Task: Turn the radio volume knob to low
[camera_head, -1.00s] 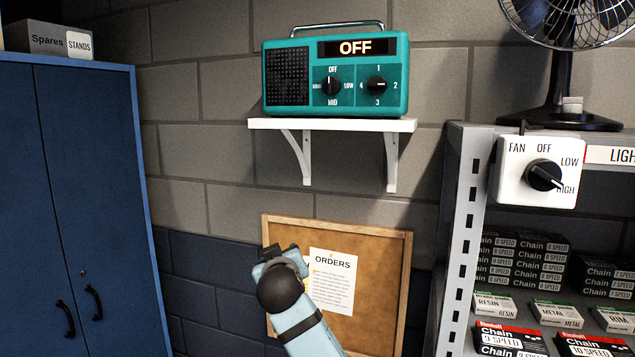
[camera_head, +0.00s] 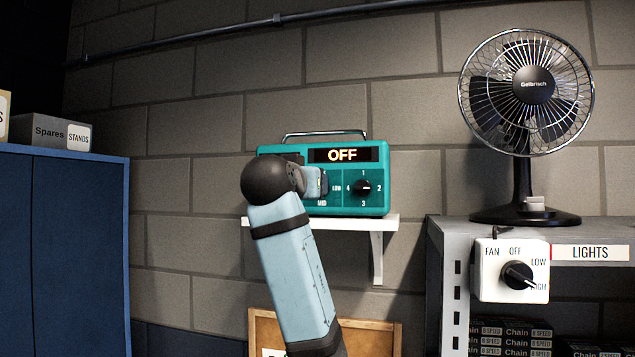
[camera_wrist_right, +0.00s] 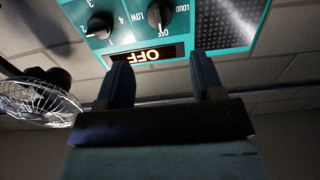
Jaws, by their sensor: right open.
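The teal radio (camera_head: 330,210) stands on a white wall shelf, its display (camera_head: 343,155) reading OFF. In the head view my right arm covers its left half and hides the volume knob. My right gripper (camera_head: 316,181) is in front of that part of the radio. In the right wrist view the radio appears upside down, with the black volume knob (camera_wrist_right: 161,14) between the LOW and LOUD labels at the top edge. My right gripper (camera_wrist_right: 164,80) is open, its fingers apart and empty, pointing toward the radio. Whether they touch it I cannot tell. My left gripper is not in view.
The radio's numbered knob (camera_head: 363,187) is right of the volume knob. The shelf (camera_head: 380,224) is just below. A fan (camera_head: 530,90) and a fan switch box (camera_head: 511,271) are at the right. A blue cabinet (camera_head: 70,250) is at the left.

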